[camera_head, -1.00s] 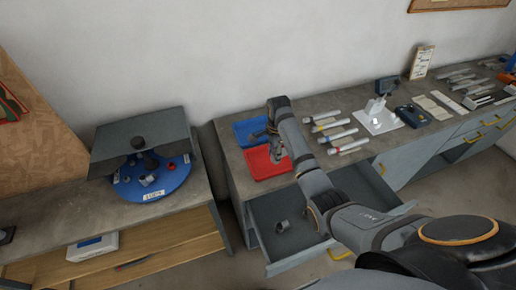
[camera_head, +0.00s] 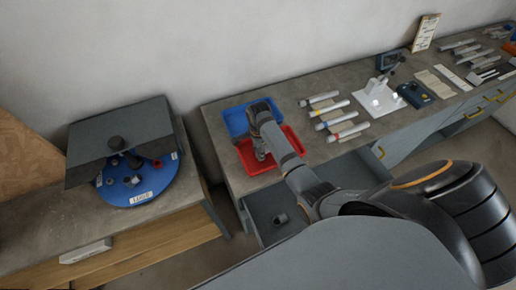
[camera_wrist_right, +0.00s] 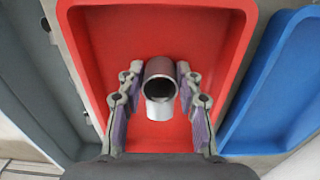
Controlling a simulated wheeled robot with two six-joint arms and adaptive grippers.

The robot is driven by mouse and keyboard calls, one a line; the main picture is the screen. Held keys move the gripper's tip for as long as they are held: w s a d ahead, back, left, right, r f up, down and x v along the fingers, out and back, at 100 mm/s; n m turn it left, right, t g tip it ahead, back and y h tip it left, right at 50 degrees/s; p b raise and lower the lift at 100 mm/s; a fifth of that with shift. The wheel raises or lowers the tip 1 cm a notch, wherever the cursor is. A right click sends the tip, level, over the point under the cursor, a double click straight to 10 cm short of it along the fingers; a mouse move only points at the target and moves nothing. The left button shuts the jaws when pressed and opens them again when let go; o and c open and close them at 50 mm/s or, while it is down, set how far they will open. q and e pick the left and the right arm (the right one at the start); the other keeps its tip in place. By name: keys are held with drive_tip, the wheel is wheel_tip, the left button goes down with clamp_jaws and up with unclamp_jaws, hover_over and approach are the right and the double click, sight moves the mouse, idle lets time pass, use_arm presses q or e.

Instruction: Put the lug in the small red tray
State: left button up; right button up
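The small red tray (camera_head: 246,160) lies on the grey bench, in front of the blue tray. In the right wrist view the red tray (camera_wrist_right: 105,40) fills the middle. The lug (camera_wrist_right: 159,82), a short grey metal tube with an open end, shows over the tray floor between the fingers of my right gripper (camera_wrist_right: 160,75). Both fingertips appear to press on its sides. Whether the lug touches the floor is unclear. In the head view my right gripper (camera_head: 261,153) points down into the red tray and mostly hides the lug. My left gripper is out of view.
The blue tray (camera_head: 236,121) adjoins the red one. An open drawer (camera_head: 262,232) below holds a small grey cylindrical part (camera_head: 280,218). Several tubes (camera_head: 335,112) lie right of the trays. A blue turntable (camera_head: 160,184) under a grey panel stands left.

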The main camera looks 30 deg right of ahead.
drive_tip(key=o, duration=0.3)
drive_tip(key=shift+s+a+r, duration=0.2)
drive_tip(key=shift+a, duration=0.15)
drive_tip(key=shift+o, duration=0.2)
drive_tip(key=shift+w+d, duration=0.1)
drive_tip(key=shift+d+r, duration=0.1)
drive_tip(key=shift+r, duration=0.15)
wheel_tip(320, 180, up, 3)
drive_tip(key=shift+r+b, duration=0.1)
drive_tip(key=shift+b, duration=0.65)
wheel_tip(320, 180, up, 6)
drive_tip(key=shift+f+b, duration=0.1)
drive_tip(key=shift+b, duration=0.7)
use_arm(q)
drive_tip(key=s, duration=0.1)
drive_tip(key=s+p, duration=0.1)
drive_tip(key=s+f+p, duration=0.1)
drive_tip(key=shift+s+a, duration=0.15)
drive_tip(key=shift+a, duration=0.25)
use_arm(e)
wheel_tip(320, 180, up, 3)
drive_tip(key=shift+f, duration=0.2)
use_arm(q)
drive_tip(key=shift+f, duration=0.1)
